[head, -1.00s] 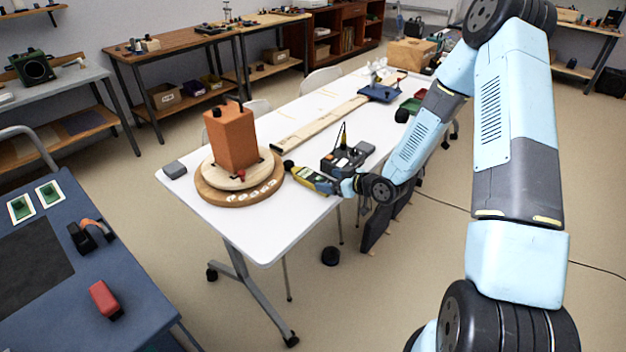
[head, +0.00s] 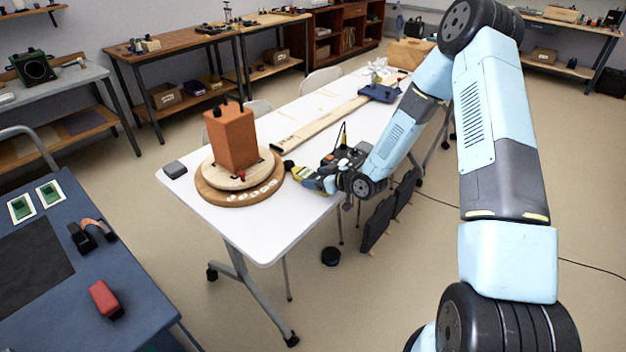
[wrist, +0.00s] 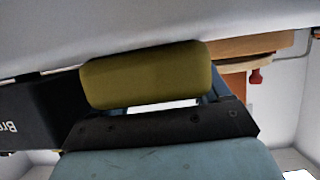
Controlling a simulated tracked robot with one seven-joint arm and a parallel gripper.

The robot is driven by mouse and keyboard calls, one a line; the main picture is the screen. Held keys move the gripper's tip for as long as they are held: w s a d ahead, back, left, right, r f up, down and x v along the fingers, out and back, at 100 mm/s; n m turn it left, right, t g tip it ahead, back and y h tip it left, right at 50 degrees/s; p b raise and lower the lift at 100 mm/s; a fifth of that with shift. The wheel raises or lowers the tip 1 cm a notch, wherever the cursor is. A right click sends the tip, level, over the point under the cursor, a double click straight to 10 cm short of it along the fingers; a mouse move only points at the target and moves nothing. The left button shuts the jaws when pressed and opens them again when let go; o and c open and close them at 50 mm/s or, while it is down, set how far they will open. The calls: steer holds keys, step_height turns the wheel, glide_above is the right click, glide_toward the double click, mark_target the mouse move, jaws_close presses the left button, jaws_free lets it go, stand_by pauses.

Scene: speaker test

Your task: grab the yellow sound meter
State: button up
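The yellow sound meter (head: 304,177) lies near the front edge of the white table, just right of the round wooden turntable. Its dark tip points up and left. My gripper (head: 327,179) is over its right end, low by the table edge, and hides part of it. In the wrist view the meter's yellow body (wrist: 145,76) is very close, across the front of my gripper (wrist: 160,112). A blue finger shows at its right end; the other finger is mostly hidden. I cannot tell whether the fingers press on the meter.
An orange-brown speaker box (head: 231,138) stands on the turntable (head: 212,190) to the left. A dark device with an antenna (head: 343,157) stands close behind my gripper. A long pale board (head: 318,124) lies farther back. A small grey box (head: 174,169) sits at the table's left edge.

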steer(key=c, duration=0.7)
steer(key=shift+c, duration=0.2)
